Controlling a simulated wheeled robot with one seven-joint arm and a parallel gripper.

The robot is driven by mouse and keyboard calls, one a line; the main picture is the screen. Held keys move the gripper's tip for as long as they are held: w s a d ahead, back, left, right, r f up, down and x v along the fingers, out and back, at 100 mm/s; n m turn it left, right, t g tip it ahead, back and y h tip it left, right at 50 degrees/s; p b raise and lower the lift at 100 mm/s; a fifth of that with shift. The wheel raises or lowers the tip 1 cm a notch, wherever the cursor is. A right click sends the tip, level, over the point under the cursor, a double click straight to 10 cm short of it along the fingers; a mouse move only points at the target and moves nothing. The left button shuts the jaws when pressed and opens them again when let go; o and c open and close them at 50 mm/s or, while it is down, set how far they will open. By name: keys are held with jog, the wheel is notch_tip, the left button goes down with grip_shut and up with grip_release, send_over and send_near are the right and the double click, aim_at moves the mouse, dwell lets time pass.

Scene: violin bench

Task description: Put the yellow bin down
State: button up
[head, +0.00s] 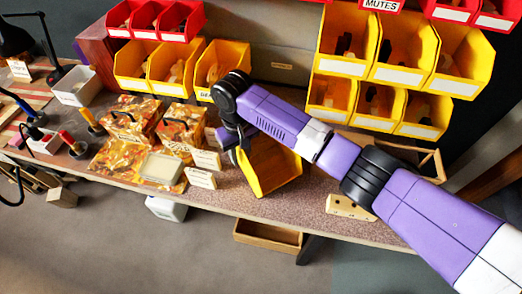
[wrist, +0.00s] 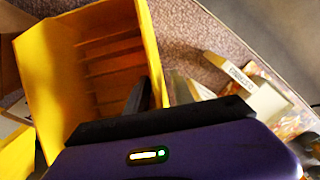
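The yellow bin (head: 272,172) is at the middle of the bench in the head view, turned askew with its open side showing. It fills the upper left of the wrist view (wrist: 60,70), and slats or ribs show inside it. My gripper (head: 238,152) is at the bin's left wall. In the wrist view, my gripper's dark fingers (wrist: 150,92) lie along that wall, one inside the bin and one outside, and look closed on it. I cannot tell whether the bin's base touches the bench (head: 310,212).
Small white label cards (head: 203,180) and amber-patterned packs (head: 125,150) lie just left of the bin. Yellow bins (head: 165,65) hang on the wall behind. A pale block (head: 350,208) is to the right. Bare bench shows in front and right of the bin.

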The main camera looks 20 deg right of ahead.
jog(key=shift+f, duration=0.1)
jog(key=shift+c, duration=0.2)
grip_shut()
dwell(1.4)
